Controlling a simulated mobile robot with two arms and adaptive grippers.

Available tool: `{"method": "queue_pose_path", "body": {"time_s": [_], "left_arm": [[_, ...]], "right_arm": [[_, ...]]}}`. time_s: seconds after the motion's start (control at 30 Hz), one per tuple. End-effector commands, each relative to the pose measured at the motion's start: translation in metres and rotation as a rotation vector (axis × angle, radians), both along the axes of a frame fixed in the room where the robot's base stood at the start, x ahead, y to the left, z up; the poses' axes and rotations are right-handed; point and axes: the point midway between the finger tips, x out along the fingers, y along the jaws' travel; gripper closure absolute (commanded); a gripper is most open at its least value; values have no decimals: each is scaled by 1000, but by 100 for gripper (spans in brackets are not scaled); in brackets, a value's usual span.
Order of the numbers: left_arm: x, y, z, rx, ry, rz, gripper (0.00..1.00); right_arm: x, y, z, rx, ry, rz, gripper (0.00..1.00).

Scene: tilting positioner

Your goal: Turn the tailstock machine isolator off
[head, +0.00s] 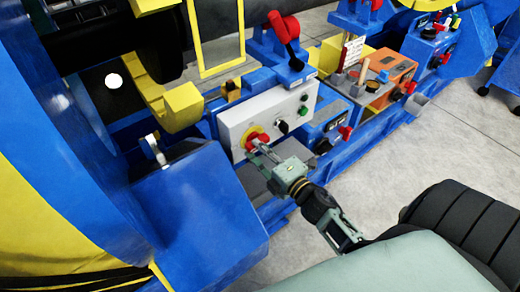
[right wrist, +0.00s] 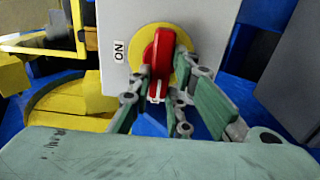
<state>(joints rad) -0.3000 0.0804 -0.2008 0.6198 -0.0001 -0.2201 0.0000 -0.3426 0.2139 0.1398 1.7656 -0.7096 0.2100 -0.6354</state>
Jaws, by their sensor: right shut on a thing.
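The isolator is a red rotary handle (right wrist: 159,58) on a yellow round plate (right wrist: 182,62), on the front of a light grey control box (head: 226,131). An "ON" label (right wrist: 119,51) is left of the plate in the right wrist view. The red handle stands upright in that view. My right gripper (head: 259,147) is at the isolator, its fingers on both sides of the handle; it also shows in the right wrist view (right wrist: 160,95). It is shut on the handle. The fingers hide the handle's lower sides. My left gripper is not in view.
A black selector knob (head: 282,126) and green and red buttons (head: 303,104) sit right of the isolator on the box. A red-handled lever (head: 285,33) stands behind the box. An orange box (head: 388,75) stands further right. Grey floor (head: 440,135) is clear at the right.

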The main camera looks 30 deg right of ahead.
Motion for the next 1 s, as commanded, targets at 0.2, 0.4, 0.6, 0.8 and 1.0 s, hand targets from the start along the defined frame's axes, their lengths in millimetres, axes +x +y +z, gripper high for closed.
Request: {"method": "queue_pose_path", "body": {"time_s": [0.2,0.4,0.6,0.8,1.0], "left_arm": [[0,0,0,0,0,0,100],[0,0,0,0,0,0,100],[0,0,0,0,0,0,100],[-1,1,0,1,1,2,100],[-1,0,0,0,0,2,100]], "right_arm": [[0,0,-1,-6,2,1,100],[0,0,-1,-5,2,1,71],[0,0,0,-3,1,1,64],[-2,0,-1,-2,1,0,64],[-26,-2,-2,-1,4,0,64]]}}
